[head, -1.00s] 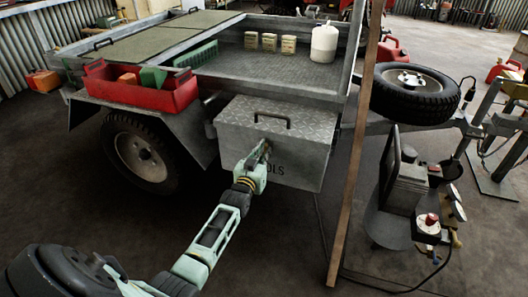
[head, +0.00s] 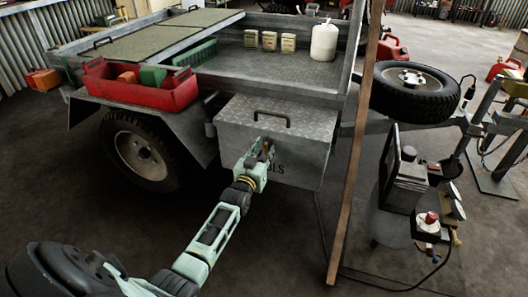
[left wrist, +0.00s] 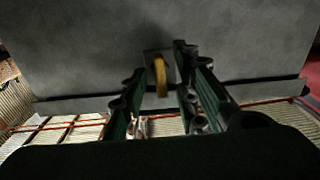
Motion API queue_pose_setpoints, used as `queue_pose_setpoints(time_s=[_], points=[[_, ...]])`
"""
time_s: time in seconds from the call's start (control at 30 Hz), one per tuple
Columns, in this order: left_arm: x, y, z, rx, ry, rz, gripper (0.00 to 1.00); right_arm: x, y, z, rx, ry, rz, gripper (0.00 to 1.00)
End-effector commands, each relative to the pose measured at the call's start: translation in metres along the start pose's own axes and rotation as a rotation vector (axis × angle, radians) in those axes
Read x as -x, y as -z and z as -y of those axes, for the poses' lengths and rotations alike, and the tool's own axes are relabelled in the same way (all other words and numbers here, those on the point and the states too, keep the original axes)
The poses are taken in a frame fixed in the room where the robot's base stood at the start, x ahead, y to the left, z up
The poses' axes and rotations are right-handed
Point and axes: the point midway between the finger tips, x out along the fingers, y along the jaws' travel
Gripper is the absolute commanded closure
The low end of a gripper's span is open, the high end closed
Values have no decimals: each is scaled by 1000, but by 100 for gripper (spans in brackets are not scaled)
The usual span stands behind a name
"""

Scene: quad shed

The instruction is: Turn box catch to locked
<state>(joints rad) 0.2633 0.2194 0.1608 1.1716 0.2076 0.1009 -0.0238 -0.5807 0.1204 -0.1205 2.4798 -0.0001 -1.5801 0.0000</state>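The grey metal tool box (head: 229,136), with a checker-plate lid and a black handle, is mounted at the front of the trailer. Its lid is shut. My left gripper (head: 265,146) is at the box's front face and covers part of the lettering; the catch is hidden there in the head view. In the left wrist view a brass-coloured catch (left wrist: 160,76) stands on a small plate on the grey face. My left gripper's two dark green fingers (left wrist: 160,70) are apart, one on each side of the catch. I cannot tell whether either touches it. My right gripper is not in view.
A wooden post (head: 350,170) stands just right of the box. A spare wheel (head: 415,92) and a small machine (head: 400,190) are to the right. The floor before the box is clear.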

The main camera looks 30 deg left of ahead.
Motion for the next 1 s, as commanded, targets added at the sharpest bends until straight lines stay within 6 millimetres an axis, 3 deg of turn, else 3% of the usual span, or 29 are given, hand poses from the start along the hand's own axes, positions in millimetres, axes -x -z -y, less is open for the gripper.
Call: queue_pose_setpoints(time_s=[0.27, 0.7, 1.0], points=[[9, -2, -1, 0, -1, 3, 72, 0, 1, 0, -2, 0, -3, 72], [91, -2, 0, -1, 0, 3, 72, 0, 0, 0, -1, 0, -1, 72], [119, 0, 0, 0, 0, 1, 72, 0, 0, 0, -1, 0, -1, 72]])
